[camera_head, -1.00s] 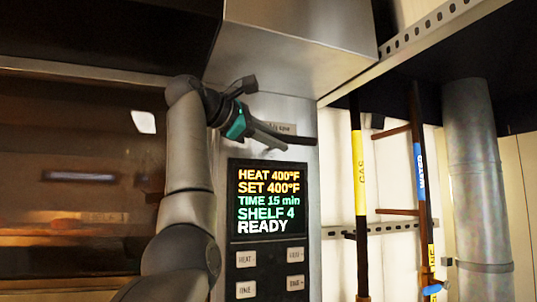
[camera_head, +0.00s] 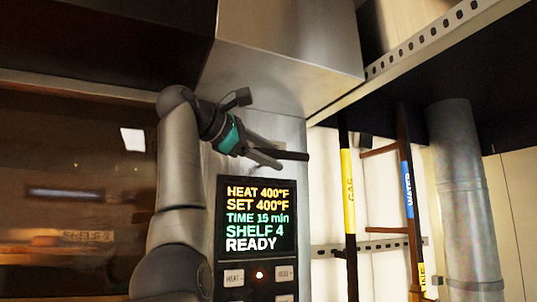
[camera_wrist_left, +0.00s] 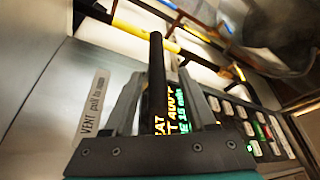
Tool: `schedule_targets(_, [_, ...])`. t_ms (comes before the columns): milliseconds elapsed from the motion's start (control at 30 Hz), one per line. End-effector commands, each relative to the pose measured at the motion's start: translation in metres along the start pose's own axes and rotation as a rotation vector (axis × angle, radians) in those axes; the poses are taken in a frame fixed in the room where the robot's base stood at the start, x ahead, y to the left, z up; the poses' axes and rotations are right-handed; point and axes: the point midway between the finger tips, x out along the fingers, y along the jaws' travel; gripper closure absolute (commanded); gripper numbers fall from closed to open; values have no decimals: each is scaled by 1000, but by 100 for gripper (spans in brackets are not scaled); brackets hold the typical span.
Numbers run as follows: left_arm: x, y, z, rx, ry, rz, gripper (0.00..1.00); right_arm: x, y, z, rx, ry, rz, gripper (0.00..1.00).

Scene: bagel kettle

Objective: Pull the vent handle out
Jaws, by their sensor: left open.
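The vent handle is a black rod (camera_head: 290,155) sticking out from the steel oven front above the display. In the left wrist view the rod (camera_wrist_left: 156,75) stands between my two fingers. A label reading "VENT pull to open" (camera_wrist_left: 93,104) is on the panel beside it. My left gripper (camera_head: 268,155), with a teal band, is open around the rod in the head view. In the wrist view the gripper (camera_wrist_left: 160,88) has a finger on each side of the rod. I cannot tell whether either finger touches it. My right gripper is not in view.
Below is the oven display (camera_head: 256,217) reading READY, with buttons (camera_head: 234,278) under it. A steel hood (camera_head: 285,65) juts out above. Yellow-marked gas (camera_head: 348,190) and blue-marked water (camera_head: 407,185) pipes and a thick duct (camera_head: 458,190) stand to the right.

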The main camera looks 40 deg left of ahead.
Motion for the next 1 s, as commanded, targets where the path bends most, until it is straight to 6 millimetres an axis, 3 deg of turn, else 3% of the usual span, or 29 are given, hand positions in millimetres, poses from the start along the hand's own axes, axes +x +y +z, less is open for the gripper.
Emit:
schedule_targets(233, [-14,0,-1,0,0,5,43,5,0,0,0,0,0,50])
schedule_targets(633, [-106,0,-1,0,-3,6,43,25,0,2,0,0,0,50])
schedule_targets(1000, [-144,0,-1,0,0,1,43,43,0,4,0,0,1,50])
